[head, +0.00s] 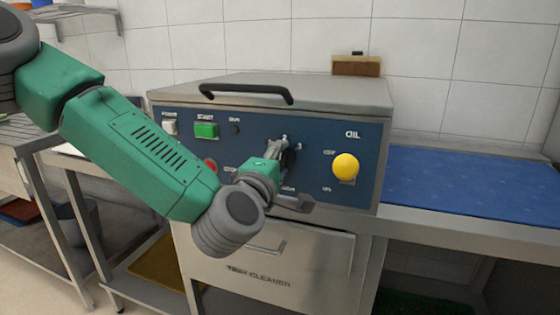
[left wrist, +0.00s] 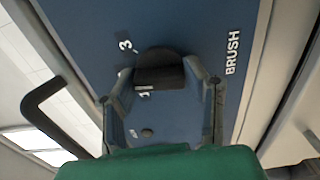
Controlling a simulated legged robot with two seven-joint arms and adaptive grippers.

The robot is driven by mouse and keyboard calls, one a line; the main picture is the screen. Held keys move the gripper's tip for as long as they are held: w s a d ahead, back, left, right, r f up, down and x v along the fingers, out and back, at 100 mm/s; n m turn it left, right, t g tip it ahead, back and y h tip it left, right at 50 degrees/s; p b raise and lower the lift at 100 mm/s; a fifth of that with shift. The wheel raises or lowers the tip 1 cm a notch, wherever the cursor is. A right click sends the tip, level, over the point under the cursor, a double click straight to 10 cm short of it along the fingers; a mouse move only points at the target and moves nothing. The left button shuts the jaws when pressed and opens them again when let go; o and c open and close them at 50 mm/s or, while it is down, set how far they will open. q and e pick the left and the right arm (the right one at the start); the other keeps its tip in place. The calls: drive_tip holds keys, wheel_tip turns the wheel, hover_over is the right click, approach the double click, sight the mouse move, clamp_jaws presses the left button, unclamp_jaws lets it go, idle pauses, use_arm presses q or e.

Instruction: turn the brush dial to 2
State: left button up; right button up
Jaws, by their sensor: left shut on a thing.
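The brush dial is a black knob (head: 289,158) on the blue front panel of the tray cleaner, mostly hidden by my gripper in the head view. In the left wrist view the dial (left wrist: 160,66) sits between the two fingers, with the word BRUSH to its right. A white 3 shows at its upper left and another mark, partly covered, just below it. I cannot tell exactly which mark the dial points at. My left gripper (head: 282,150) is shut on the dial; its fingers flank the knob in the left wrist view (left wrist: 160,78). My right gripper is not in view.
The panel also has a green start button (head: 206,130), a red stop button (head: 210,166) partly behind my arm, and a yellow oil knob (head: 345,166). A black lid handle (head: 246,93) juts out above. A blue mat (head: 470,185) lies on the right counter.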

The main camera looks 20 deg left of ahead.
use_arm(q)
drive_tip(key=o, duration=1.1)
drive_tip(key=shift+f, duration=0.25)
drive_tip(key=shift+w, duration=0.2)
drive_tip(key=shift+s+r, duration=0.1)
drive_tip(key=shift+s, duration=0.1)
drive_tip(key=shift+s+a, duration=0.15)
drive_tip(key=shift+s, duration=3.4)
